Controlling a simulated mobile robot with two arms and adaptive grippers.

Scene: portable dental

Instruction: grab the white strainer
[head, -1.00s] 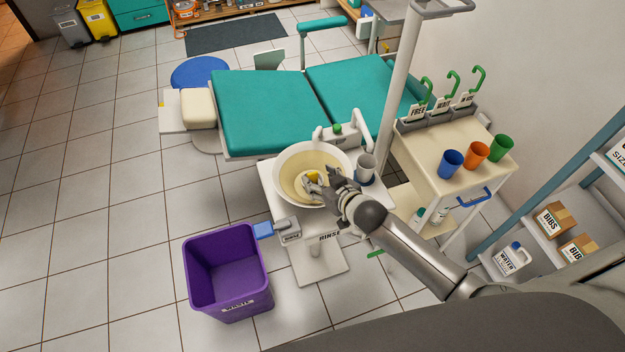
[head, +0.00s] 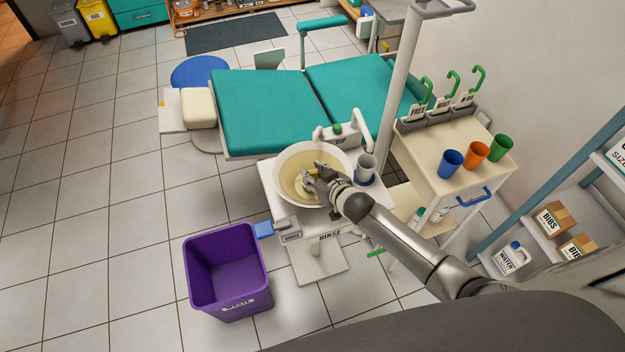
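The rinse bowl (head: 283,160) is white outside with a pale yellow inside, at the middle of the head view. The white strainer (head: 304,187) sits low in the bowl, partly hidden by my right gripper. A small yellow part shows beside the fingers. My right gripper (head: 309,176) reaches into the bowl from the right, with its fingertips at the strainer. The fingers are small and overlap the strainer, so I cannot tell whether they are closed on it. My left gripper is out of view.
A grey-white cup (head: 366,165) stands right of the bowl, close to my arm. A tall pole (head: 402,75) rises behind it. A purple waste bin (head: 228,275) is at front left. A cart (head: 440,165) with blue, orange and green cups stands right. Left floor is clear.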

